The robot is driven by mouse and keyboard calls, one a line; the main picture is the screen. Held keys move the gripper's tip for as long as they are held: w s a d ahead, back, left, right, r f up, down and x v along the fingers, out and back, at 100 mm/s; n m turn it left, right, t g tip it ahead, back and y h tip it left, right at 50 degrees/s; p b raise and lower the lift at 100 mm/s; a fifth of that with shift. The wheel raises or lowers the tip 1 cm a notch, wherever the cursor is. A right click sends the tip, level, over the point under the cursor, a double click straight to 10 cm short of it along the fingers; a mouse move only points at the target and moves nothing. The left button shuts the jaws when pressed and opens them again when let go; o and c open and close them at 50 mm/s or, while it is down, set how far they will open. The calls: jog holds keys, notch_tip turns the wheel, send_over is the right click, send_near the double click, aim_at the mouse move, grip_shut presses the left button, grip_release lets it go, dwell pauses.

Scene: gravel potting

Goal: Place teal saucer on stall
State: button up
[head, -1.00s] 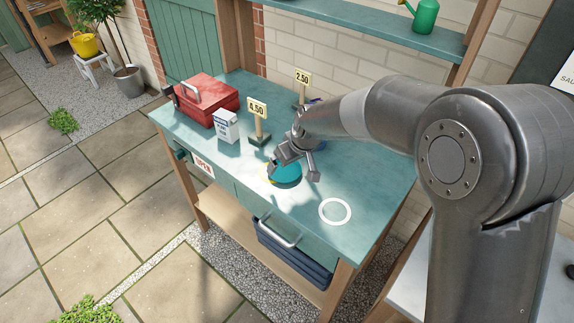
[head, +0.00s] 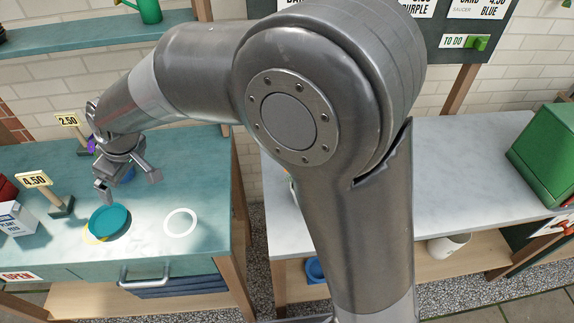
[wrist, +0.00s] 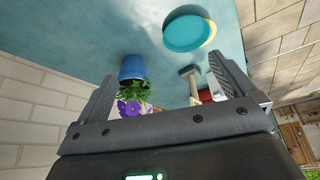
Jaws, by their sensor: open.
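The teal saucer (head: 109,220) lies on the teal stall top (head: 60,243), partly over a yellow ring (head: 92,239). A white ring (head: 181,222) is marked on the stall to its right, with nothing on it. My gripper (head: 128,188) is open and empty, above and a little behind the saucer, apart from it. The wrist view shows the saucer (wrist: 188,32) beyond the open fingers, with a yellow edge beside it.
Price signs marked 4.50 (head: 34,180) and 2.50 (head: 67,119) stand left of my gripper. A blue pot (wrist: 132,67) with purple flowers is close by. A plant feed box (head: 14,218) is at left. A white-topped counter (head: 440,165) and green box (head: 548,150) are at right.

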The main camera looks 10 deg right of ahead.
jog(key=d+r+m+t+h, duration=0.1)
jog(key=d+r+m, duration=0.25)
jog(key=d, duration=0.85)
jog(key=d+r+m+t+h, duration=0.15)
jog(key=d+r, duration=0.35)
jog(key=d, duration=0.7)
jog(key=s+d+m+h, duration=0.1)
jog(key=s+d+m, duration=0.3)
jog(key=d, duration=0.6)
jog(key=s+d+m+t+h, duration=0.1)
jog(key=s+d+m, duration=0.3)
jog(key=s+d, duration=0.4)
jog(key=d, duration=0.3)
jog(key=shift+s+m, duration=0.3)
jog(key=shift+s, duration=0.05)
